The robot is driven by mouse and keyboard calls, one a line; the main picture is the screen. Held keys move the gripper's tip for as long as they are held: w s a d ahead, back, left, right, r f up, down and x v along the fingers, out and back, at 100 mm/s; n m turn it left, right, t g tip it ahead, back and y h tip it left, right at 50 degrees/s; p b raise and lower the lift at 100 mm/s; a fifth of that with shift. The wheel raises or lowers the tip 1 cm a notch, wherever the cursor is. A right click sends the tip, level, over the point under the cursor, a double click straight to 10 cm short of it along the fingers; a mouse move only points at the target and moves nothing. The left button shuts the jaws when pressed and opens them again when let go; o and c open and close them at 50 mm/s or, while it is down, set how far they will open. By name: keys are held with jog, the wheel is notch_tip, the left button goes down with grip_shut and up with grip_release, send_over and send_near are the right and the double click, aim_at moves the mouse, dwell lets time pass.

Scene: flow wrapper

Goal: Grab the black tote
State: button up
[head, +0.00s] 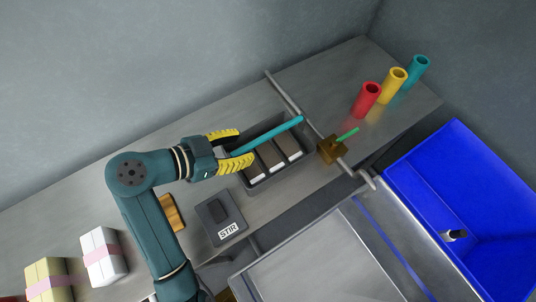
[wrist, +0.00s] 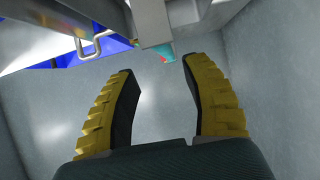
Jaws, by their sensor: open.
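The black tote (head: 285,172) sits on the metal counter in the head view, holding several brown and white packs. A teal bar-shaped handle (head: 278,131) runs across above it. My gripper (head: 246,146) is open at the tote's left end, with one yellow finger on each side of the handle's line in the picture. I cannot tell whether the fingers touch the handle or tote. In the wrist view my gripper (wrist: 158,65) shows both fingers spread with no object clearly held. The tote is not clearly recognisable there.
A metal rail (head: 300,112) and a brown block (head: 331,149) with a green stick stand right of the tote. A grey STIR box (head: 222,214) is in front. Red (head: 367,100), yellow and teal cups stand at the far right. A blue bin (head: 455,165) is beyond.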

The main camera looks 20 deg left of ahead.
aim_at(266, 135)
jog(key=x, duration=0.3)
jog(key=shift+w, duration=0.1)
jog(key=w, duration=0.1)
jog(key=w+d+f+b, duration=0.1)
jog(key=w, duration=0.1)
jog(key=w+d, duration=0.1)
jog(key=shift+w+f+b, duration=0.2)
jog(key=shift+w+b, duration=0.05)
jog(key=shift+b, duration=0.15)
jog(key=shift+w+d+f, duration=0.15)
jog(key=shift+w+d, duration=0.05)
jog(key=shift+w, duration=0.05)
jog(key=shift+c, duration=0.3)
grip_shut()
